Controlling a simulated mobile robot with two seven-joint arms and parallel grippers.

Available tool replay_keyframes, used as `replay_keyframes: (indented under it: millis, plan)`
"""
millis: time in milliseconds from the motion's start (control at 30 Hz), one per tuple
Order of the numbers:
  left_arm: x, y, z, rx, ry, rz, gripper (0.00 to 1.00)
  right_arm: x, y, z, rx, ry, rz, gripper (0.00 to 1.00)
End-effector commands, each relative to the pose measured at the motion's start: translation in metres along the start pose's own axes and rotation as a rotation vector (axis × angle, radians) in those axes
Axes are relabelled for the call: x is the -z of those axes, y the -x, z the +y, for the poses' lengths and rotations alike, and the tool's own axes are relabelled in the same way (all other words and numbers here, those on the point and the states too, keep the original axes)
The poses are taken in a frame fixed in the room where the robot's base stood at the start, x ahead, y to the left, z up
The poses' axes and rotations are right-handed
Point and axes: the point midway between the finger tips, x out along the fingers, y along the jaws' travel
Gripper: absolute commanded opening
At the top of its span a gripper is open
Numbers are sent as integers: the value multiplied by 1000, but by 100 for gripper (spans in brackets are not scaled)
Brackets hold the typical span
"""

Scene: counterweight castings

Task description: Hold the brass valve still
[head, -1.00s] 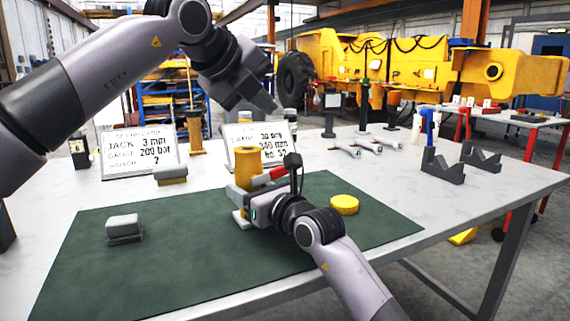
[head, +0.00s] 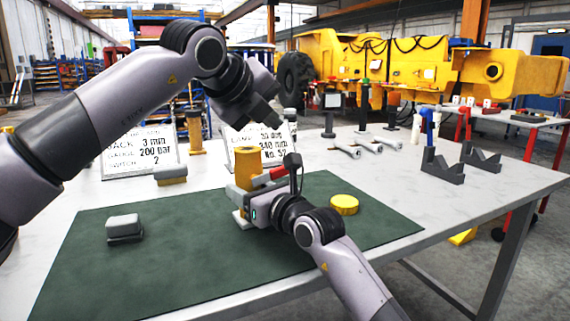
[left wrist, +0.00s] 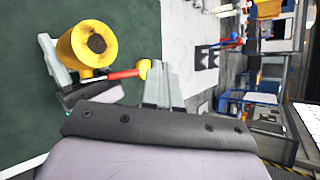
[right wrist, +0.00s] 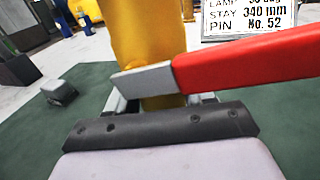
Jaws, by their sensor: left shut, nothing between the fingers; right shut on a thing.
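In the right wrist view the fingers lie either side of the yellow body (right wrist: 150,45), partly hidden by the red lever (right wrist: 255,62). My left gripper (head: 287,147) is shut and empty, above and beyond the lever. In the left wrist view its closed fingers (left wrist: 163,82) are beside the lever's end, and the valve's dark open top (left wrist: 95,43) shows.
A yellow disc (head: 344,204) lies on the mat (head: 190,265) to the right. A grey block (head: 124,226) sits at the left. Two printed signs (head: 140,152) stand behind. Grey V-blocks (head: 443,166) are at the right. The mat's front is clear.

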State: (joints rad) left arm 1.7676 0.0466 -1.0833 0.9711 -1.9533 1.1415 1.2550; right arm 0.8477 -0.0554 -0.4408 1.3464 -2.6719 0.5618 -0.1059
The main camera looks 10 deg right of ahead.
Motion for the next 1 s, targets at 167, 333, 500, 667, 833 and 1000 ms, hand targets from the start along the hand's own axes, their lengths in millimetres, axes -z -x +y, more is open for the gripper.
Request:
replay_keyframes:
  millis: [167,333,500,667,833,1000]
  plan:
    - [13,-18,14,0,1,2,0,-4,0,0,0,1,-8,0]
    - [21,-30,22,-1,1,0,0,-4,0,0,0,1,-8,0]
    - [25,-34,25,1,1,0,0,-4,0,0,0,1,-8,0]
    - [25,-35,26,1,1,0,0,-4,0,0,0,1,-8,0]
    - [25,-35,26,1,1,0,0,-4,0,0,0,1,-8,0]
    - [25,-35,26,1,1,0,0,-4,0,0,0,1,-8,0]
